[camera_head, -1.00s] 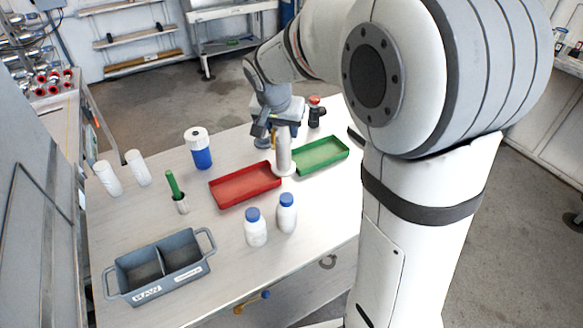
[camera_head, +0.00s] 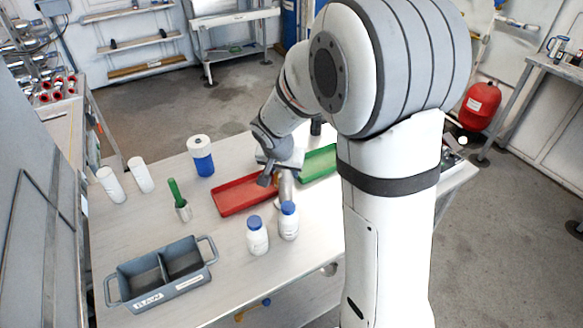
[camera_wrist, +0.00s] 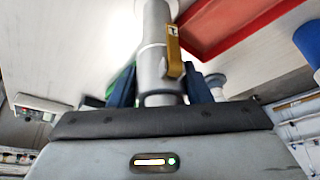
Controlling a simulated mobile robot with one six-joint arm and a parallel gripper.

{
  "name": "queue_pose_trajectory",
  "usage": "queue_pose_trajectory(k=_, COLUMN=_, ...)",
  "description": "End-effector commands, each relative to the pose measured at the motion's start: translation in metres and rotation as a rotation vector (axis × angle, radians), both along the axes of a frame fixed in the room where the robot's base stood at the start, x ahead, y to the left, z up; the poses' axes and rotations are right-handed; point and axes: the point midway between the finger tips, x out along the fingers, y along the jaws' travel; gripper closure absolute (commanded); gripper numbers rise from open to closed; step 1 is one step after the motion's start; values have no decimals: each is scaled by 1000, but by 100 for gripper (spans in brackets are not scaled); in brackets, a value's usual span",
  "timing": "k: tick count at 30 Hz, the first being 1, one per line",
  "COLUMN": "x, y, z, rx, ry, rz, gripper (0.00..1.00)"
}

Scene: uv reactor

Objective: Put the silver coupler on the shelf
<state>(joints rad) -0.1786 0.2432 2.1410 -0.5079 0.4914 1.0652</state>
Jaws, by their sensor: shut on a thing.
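The silver coupler (camera_head: 286,189) is a pale metal cylinder hanging below my gripper (camera_head: 281,172) in the head view, between the red tray and the white bottles. In the wrist view the coupler (camera_wrist: 154,50) shows closer, with a yellow lever on its side. The dark blue fingers of my gripper (camera_wrist: 160,88) are shut on it from both sides. The coupler's lower end is partly hidden behind a blue-capped bottle in the head view, so I cannot tell whether it touches the table. A wall shelf (camera_head: 140,38) is at the back; I cannot tell which shelf is meant.
The table (camera_head: 225,240) bears a red tray (camera_head: 232,197), a green tray (camera_head: 318,164), two blue-capped bottles (camera_head: 257,238) close to the coupler, a grey two-part crate (camera_head: 190,281), a blue-white container (camera_head: 201,160) and a green-handled tool (camera_head: 178,196). A metal rack (camera_head: 236,34) stands behind open floor.

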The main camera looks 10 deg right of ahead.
Motion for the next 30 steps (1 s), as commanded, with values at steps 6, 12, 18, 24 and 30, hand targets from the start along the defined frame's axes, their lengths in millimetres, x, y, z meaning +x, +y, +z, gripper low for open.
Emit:
queue_pose_trajectory(k=6, x=0, y=0, z=-3, rx=0, ry=0, rz=0, gripper=54)
queue_pose_trajectory(k=12, x=0, y=0, z=-2, rx=0, ry=0, rz=0, gripper=37)
queue_pose_trajectory(k=18, x=0, y=0, z=-2, rx=0, ry=0, rz=0, gripper=34)
queue_pose_trajectory(k=24, x=0, y=0, z=4, rx=0, ry=0, rz=0, gripper=34)
queue_pose_trajectory(k=30, x=-12, y=7, z=35, rx=1, ry=-6, rz=1, gripper=34)
